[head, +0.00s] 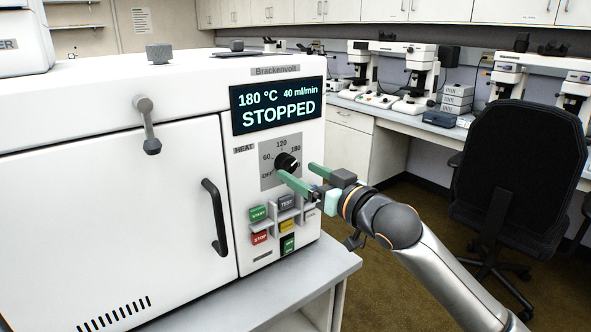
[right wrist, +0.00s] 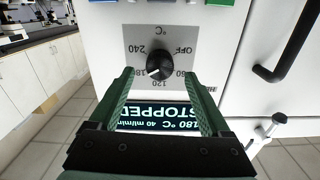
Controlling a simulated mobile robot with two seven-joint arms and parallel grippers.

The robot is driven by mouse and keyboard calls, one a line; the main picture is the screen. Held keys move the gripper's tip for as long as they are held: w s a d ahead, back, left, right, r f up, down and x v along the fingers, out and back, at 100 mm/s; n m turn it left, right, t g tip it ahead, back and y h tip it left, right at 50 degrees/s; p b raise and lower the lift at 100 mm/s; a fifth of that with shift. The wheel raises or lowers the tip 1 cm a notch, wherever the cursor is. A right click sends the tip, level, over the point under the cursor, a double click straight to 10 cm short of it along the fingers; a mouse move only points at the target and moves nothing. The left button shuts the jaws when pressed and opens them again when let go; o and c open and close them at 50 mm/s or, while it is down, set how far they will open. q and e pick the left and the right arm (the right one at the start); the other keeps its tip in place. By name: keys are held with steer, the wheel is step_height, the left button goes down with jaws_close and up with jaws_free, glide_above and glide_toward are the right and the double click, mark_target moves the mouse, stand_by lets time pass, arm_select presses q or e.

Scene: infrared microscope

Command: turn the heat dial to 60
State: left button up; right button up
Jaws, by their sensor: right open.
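The heat dial (head: 287,162) is a black round knob on a grey scale plate on the front of a white oven-like machine. The plate shows OFF, 60, 120 and 180; 240 also shows in the right wrist view. The display (head: 278,105) above reads 180 °C, 40 ml/min, STOPPED. My right gripper (head: 296,169) is open, with its green fingers pointing at the panel near the dial. In the right wrist view, upside down, the dial (right wrist: 159,66) lies between the fingertips (right wrist: 158,76); contact cannot be told. My left gripper is not in view.
Below the dial are START (head: 258,213), STOP (head: 260,238), TEST and other buttons between raised grey dividers. The machine's door handle (head: 214,216) stands out at left. A black office chair (head: 520,150) and a bench with microscopes are at right.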

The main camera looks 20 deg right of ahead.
mark_target(286, 164)
steer(key=shift+x, duration=1.4)
jaws_close()
